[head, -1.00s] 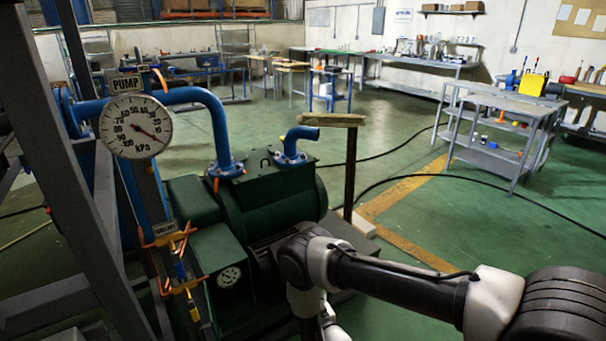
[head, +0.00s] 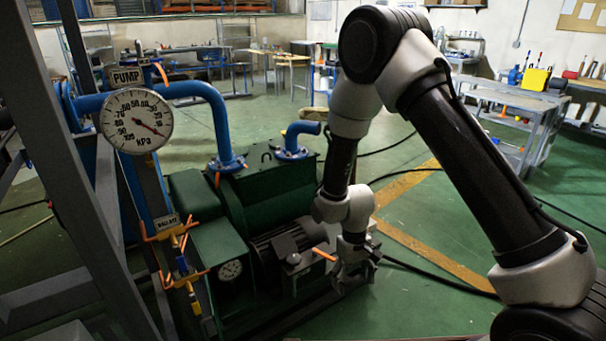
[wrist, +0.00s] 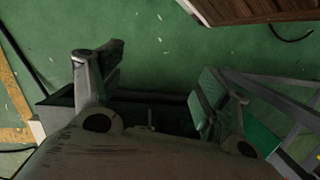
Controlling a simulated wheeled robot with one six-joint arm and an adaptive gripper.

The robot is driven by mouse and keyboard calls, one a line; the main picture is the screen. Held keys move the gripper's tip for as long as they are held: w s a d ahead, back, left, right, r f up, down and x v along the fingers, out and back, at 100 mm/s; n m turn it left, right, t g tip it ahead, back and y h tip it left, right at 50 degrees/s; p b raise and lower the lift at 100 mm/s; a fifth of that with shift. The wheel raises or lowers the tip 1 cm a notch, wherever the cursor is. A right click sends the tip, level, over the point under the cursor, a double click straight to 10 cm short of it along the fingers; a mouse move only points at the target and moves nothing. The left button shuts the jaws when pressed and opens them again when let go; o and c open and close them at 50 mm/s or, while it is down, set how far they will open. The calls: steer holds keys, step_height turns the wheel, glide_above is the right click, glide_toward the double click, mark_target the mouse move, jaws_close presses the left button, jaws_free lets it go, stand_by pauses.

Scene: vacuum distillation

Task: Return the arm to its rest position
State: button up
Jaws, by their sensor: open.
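My arm is bent with its elbow high, and its forearm reaches down toward the pump. My gripper (head: 350,283) hangs low at the right side of the green pump (head: 265,185), by the grey motor (head: 292,245). In the wrist view my gripper (wrist: 160,88) has its two fingers spread wide apart, with nothing between them. Beyond the fingers is green floor and a dark flat part. In the head view the fingertips are small and hard to make out. I cannot tell how far the gripper is from the motor.
A pressure gauge (head: 137,120), blue pipes (head: 205,95) and a grey steel frame (head: 60,160) stand at the left. Orange-handled valves (head: 175,240) are in front of the pump. Black cables cross the green floor. A grey workbench (head: 505,100) is at the right.

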steer(key=s+d+r+m+t, duration=0.1)
steer(key=s+d+r, duration=0.4)
steer(key=r, duration=0.8)
steer(key=s+d+r+m+t, duration=0.2)
steer(key=s+d+r, duration=0.4)
steer(key=d+r, duration=0.4)
steer(key=s+d+r+m+t, duration=0.1)
steer(key=s+d+r+t, duration=0.2)
steer(key=r, duration=1.4)
steer(key=s+d, duration=0.3)
steer(key=d, duration=0.1)
steer(key=shift+d+r+m+y, duration=0.2)
steer(key=shift+r+m+y, duration=0.1)
steer(key=shift+r+m, duration=0.1)
